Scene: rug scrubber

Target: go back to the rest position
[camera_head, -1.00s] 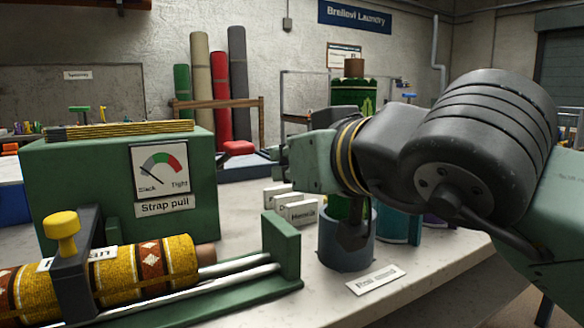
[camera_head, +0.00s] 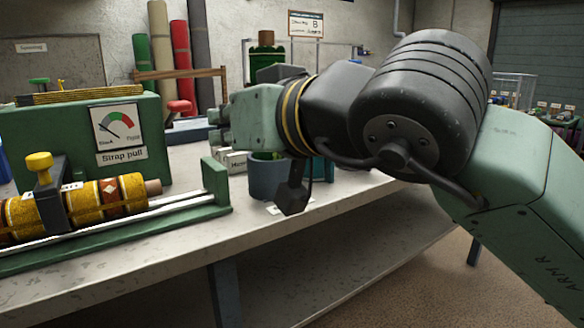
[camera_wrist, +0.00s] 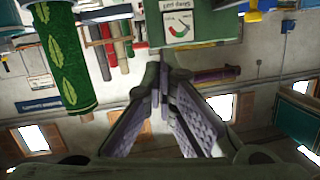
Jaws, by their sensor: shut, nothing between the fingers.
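My gripper shows in the wrist view (camera_wrist: 160,88), its fingers converging with nothing between them. In the head view my wrist hides most of it, above the bench's right part. A green rolled rug with pale leaf shapes (camera_wrist: 62,60) is left of the fingers in the wrist view. In the head view its brown-topped upper end (camera_head: 265,58) shows behind my arm, and a blue-grey cup (camera_head: 265,180) stands below. The green strap pull box (camera_head: 65,150) with its dial (camera_head: 118,130) stands at left on the bench; it also shows in the wrist view (camera_wrist: 200,28).
A yellow patterned roll (camera_head: 75,205) lies in a green cradle with rails and a yellow-knobbed clamp (camera_head: 40,170). The bench (camera_head: 170,255) has a bare front edge. Tall rolls (camera_head: 180,65) stand at the back. Open floor (camera_head: 420,285) lies at right.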

